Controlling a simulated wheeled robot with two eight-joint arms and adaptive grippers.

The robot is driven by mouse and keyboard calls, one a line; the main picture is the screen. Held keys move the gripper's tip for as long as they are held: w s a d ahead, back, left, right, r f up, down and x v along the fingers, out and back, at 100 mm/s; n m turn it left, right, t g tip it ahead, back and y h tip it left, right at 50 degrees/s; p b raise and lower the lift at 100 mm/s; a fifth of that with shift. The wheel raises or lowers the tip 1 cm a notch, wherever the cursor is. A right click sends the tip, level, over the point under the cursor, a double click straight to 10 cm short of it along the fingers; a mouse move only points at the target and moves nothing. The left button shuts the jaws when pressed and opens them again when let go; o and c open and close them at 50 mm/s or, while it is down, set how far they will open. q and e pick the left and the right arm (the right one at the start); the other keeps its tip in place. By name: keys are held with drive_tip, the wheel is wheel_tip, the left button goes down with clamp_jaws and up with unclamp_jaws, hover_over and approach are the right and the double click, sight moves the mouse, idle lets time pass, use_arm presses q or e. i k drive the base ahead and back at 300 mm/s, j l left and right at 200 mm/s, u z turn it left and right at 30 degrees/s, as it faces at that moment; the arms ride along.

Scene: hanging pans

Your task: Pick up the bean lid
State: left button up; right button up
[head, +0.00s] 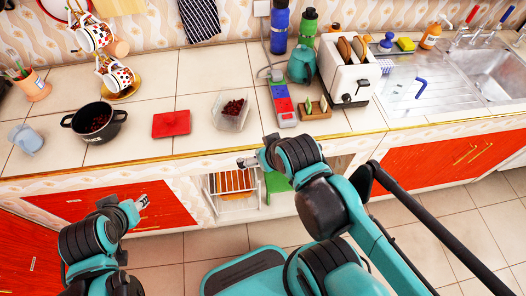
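A red square lid (171,123) with a small knob lies flat on the tiled counter. To its right is a clear container (231,120) of dark red beans, open at the top. To its left is a black two-handled pot (92,132), also with dark red contents. My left gripper (142,201) is in front of the red cabinet, below the counter edge and apart from the lid. My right gripper (243,162) is near the counter's front edge, right of and nearer than the lid. Both gripper tips are too small to read, and I see nothing held.
A blue-grey cup (26,138) stands at the left front. A mug rack (122,88) is behind the pot. A toaster (349,72), a blue-and-red box (282,104) and a toast rack (315,109) stand right of the container. Counter around the lid is clear.

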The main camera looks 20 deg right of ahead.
sight(175, 123)
drive_tip(key=i+z, duration=0.2)
drive_tip(key=z, duration=0.3)
drive_tip(key=i+j+z, duration=0.2)
drive_tip(key=z, duration=0.3)
